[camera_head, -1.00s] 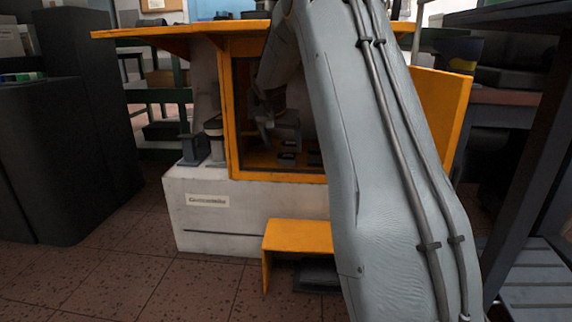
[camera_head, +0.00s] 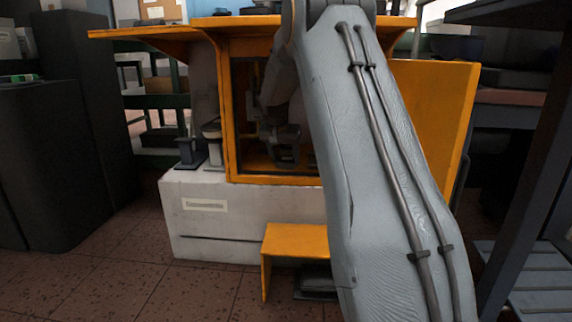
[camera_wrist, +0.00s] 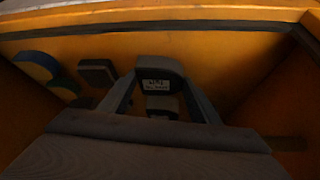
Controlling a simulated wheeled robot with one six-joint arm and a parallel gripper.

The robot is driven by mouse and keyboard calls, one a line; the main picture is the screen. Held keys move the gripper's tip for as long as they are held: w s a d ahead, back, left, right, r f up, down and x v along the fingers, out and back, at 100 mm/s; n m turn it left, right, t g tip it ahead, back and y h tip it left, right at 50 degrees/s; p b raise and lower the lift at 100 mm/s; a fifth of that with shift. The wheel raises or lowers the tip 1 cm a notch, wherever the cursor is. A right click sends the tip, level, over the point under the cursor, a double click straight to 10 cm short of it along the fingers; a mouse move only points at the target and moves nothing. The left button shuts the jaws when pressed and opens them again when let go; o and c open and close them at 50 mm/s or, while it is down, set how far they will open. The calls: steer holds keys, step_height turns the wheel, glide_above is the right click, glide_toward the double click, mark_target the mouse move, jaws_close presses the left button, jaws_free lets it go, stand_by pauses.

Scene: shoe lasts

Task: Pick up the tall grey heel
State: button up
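In the wrist view, a grey heel block (camera_wrist: 160,68) stands ahead between my fingertips, with a small pale label on its near side. My gripper (camera_wrist: 158,84) has its two dark fingers apart, one on each side of this block. I cannot see clear contact. A second dark block (camera_wrist: 162,105) shows closer, between the fingers. In the head view, my gripper (camera_head: 285,152) is inside the orange-framed compartment (camera_head: 231,125), low near its floor. My arm hides the compartment's right part. I cannot tell which block is tallest.
In the wrist view, a dark block (camera_wrist: 97,73) and a round blue-green piece (camera_wrist: 38,65) lie at left. Orange walls close in around.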

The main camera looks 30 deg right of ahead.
steer(key=c, duration=0.4)
steer(key=shift+o, duration=0.2)
